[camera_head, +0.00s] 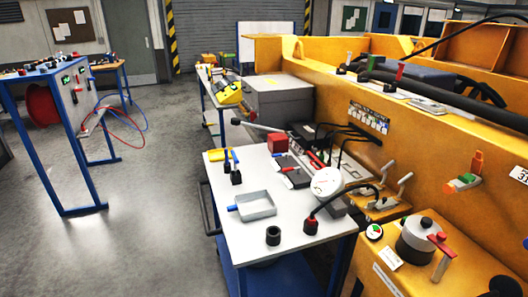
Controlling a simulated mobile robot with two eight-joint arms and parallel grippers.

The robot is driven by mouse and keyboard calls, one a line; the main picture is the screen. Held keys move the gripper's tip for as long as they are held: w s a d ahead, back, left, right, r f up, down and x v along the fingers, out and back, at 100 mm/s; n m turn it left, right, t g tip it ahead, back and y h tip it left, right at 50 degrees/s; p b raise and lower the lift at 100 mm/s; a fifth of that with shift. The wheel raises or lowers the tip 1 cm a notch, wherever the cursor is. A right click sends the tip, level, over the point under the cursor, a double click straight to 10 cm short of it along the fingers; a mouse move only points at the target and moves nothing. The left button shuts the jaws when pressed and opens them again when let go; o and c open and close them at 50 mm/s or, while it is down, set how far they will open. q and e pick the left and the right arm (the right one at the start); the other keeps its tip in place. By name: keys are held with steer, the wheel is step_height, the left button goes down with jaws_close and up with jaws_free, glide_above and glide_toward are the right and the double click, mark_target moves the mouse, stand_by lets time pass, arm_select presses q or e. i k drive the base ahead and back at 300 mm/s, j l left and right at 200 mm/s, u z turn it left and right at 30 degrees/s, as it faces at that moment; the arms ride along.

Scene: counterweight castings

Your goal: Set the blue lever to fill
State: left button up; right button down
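A small blue upright handle (235,157) stands on a black base (236,177) at the left side of the white-topped cart. It may be the blue lever, but it is too small to tell its setting or any fill marking. A second blue handle (232,208) sticks out to the left from a shallow grey tray (256,205) on the same cart. Neither of my grippers can be made out in the head view, and nothing is seen touching the blue handles.
The white-topped cart (290,238) also bears a red block (278,142), a black cup (273,236) and a white disc (326,181). A large yellow machine body (420,150) borders it on the right. A blue-legged bench (52,170) stands left. The floor between is clear.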

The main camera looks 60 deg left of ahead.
mark_target(280, 155)
steer(key=k+j+u, duration=0.15)
steer(key=j, duration=0.55)
steer(key=k+j+u, duration=0.15)
steer(key=j, duration=0.6)
steer(key=j+u, duration=0.15)
steer(key=j, duration=0.6)
